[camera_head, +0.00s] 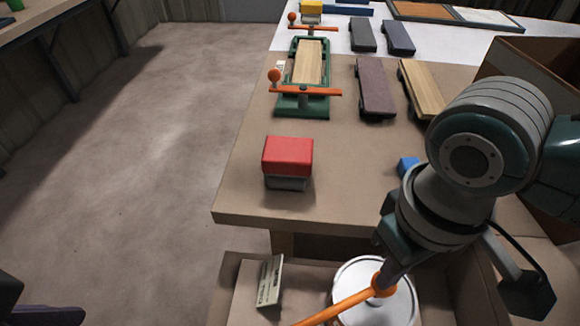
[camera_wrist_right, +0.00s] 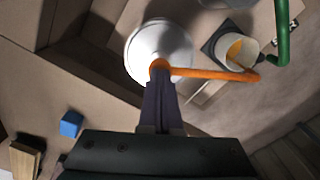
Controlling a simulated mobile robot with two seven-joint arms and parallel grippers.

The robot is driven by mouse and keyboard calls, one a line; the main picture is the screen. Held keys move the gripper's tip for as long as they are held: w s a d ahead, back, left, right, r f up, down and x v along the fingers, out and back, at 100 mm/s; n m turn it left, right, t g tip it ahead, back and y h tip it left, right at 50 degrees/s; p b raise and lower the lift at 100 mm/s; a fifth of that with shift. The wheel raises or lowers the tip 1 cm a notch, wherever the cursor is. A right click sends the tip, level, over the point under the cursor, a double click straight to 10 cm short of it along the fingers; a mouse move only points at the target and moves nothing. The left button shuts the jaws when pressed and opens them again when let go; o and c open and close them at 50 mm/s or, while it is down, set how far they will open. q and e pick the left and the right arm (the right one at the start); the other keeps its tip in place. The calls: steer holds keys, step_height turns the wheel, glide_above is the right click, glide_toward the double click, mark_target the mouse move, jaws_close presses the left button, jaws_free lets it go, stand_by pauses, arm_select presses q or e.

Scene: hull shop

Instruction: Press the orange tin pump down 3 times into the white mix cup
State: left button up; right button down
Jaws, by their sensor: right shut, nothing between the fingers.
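The orange tin pump (camera_head: 345,306) stands on the round white lid of a tin (camera_head: 350,272) at the bottom of the head view. In the right wrist view the pump's spout (camera_wrist_right: 210,72) reaches right, its end near the white mix cup (camera_wrist_right: 251,45). Orange shows inside the cup, which stands on a dark square plate (camera_wrist_right: 212,48). The head view does not show the cup. My right gripper (camera_head: 384,278) is shut and empty, its tips at the top of the pump head. A dark purple part at the lower left corner seems to be my left gripper (camera_head: 45,315), mostly cut off.
A green tube (camera_wrist_right: 282,35) curves beside the cup. A pale card (camera_head: 270,281) stands left of the tin. On the bench are a red-topped block (camera_head: 287,156), a green clamp frame (camera_head: 303,104), sanding blocks and a small blue block (camera_head: 407,165). A cardboard box (camera_head: 525,62) stands right.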

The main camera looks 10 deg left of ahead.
steer(key=shift+f, duration=0.3)
steer(key=shift+r, duration=0.1)
steer(key=shift+r+p, duration=1.55)
steer(key=shift+p, duration=0.15)
steer(key=shift+f, duration=0.15)
steer(key=shift+f+b, duration=1.15)
steer(key=shift+f, duration=0.35)
steer(key=shift+r, duration=0.1)
